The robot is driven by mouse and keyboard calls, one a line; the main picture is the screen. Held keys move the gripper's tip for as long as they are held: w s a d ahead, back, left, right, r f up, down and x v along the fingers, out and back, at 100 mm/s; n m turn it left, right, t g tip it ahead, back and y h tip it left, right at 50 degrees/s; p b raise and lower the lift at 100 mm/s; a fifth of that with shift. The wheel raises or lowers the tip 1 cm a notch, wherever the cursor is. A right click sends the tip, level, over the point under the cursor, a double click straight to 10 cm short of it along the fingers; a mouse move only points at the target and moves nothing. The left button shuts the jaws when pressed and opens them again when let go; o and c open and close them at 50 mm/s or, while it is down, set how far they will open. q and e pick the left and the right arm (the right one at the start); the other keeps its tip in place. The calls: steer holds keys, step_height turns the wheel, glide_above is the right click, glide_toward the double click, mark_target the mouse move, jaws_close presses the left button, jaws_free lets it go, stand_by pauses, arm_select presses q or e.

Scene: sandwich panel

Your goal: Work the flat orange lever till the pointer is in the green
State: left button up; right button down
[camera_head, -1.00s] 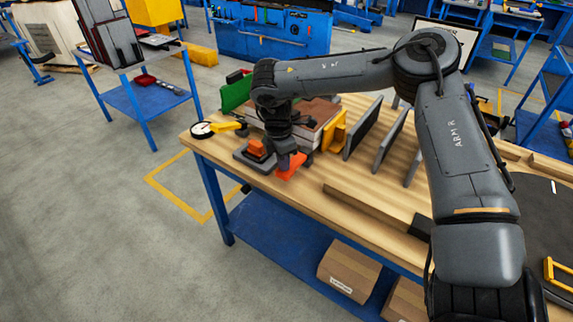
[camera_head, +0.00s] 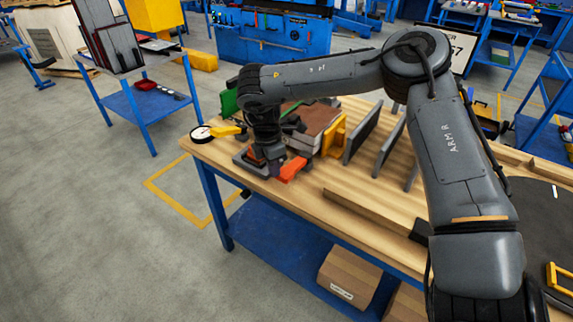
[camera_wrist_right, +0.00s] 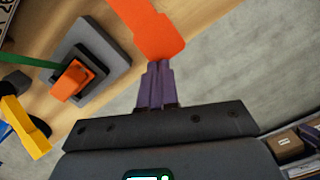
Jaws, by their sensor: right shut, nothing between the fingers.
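The flat orange lever (camera_head: 293,168) sticks out at the front of the clamp fixture on the bench. In the right wrist view the lever (camera_wrist_right: 148,28) runs down from the top edge, its wide end just beyond my fingertips. My right gripper (camera_head: 270,163) is shut and empty, low beside the lever's left side. In the wrist view its purple fingers (camera_wrist_right: 157,80) meet or overlap the lever's end; I cannot tell if they touch. A round white gauge (camera_head: 201,133) lies at the bench's left corner; its pointer and green zone are too small to read. My left gripper is out of view.
A second, blocky orange part (camera_wrist_right: 72,80) sits on a grey stepped base left of my fingers. A yellow piece (camera_head: 227,131) is next to the gauge. Dark upright plates (camera_head: 362,133) stand to the right. The bench front (camera_head: 310,200) has free room.

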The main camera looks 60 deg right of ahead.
step_height(320, 180, up, 11)
steer(key=p, duration=0.2)
steer(key=shift+w+a+f+p, duration=0.2)
steer(key=shift+w+a+p, duration=0.15)
steer(key=shift+a+p, duration=0.1)
stand_by(0.8)
stand_by(0.4)
